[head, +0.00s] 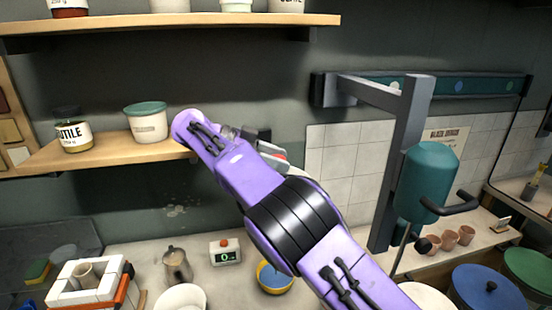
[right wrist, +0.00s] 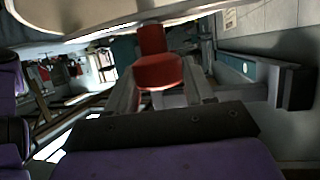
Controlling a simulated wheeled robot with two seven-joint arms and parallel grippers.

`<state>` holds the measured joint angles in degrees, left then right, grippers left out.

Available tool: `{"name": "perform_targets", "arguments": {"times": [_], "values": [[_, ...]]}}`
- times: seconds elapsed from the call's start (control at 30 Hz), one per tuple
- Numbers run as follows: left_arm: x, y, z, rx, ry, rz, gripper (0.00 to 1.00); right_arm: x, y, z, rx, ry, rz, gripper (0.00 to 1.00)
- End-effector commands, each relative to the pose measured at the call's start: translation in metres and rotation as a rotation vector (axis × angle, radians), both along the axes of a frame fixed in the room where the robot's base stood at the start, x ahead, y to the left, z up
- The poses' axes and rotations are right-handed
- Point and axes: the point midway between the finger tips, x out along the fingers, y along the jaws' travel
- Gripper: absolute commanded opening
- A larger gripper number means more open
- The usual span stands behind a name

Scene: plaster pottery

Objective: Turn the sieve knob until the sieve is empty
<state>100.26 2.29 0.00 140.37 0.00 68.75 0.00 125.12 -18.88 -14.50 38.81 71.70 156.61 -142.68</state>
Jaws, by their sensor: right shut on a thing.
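My right arm crosses the middle of the head view, and my right gripper (head: 272,150) is in front of the dark wall, partly hidden by my wrist. A bit of the red knob (head: 281,156) shows beside it. In the right wrist view the red knob (right wrist: 158,70), a rounded cap on a narrower stem, sits between the two grey fingers of the gripper (right wrist: 165,92), which is shut on it. The sieve's body cannot be made out in the head view. A pale curved rim (right wrist: 75,30) crosses the top of the wrist view; I cannot tell what it is. My left gripper is out of view.
A blue and yellow bowl (head: 274,279) stands on the counter below my arm, partly covered. A shelf (head: 110,152) with jars and a teal mixer (head: 424,180) flank the arm.

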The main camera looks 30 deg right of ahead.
Motion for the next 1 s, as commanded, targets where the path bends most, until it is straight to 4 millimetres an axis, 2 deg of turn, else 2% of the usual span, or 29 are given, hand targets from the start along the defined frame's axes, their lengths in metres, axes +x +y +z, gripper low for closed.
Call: {"name": "perform_targets", "arguments": {"times": [0.73,0.77,0.8,1.0], "values": [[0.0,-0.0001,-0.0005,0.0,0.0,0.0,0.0,-0.0003,-0.0002,-0.0037,0.006,0.007,-0.049,0.22],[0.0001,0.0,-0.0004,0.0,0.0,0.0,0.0,-0.0003,-0.0002,-0.0037,0.006,0.006,-0.05,0.59],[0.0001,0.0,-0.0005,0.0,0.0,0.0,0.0,-0.0003,-0.0002,-0.0036,0.005,0.006,-0.049,0.72],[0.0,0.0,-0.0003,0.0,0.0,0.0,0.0,-0.0001,-0.0001,-0.002,0.003,0.004,-0.048,0.74]]}}
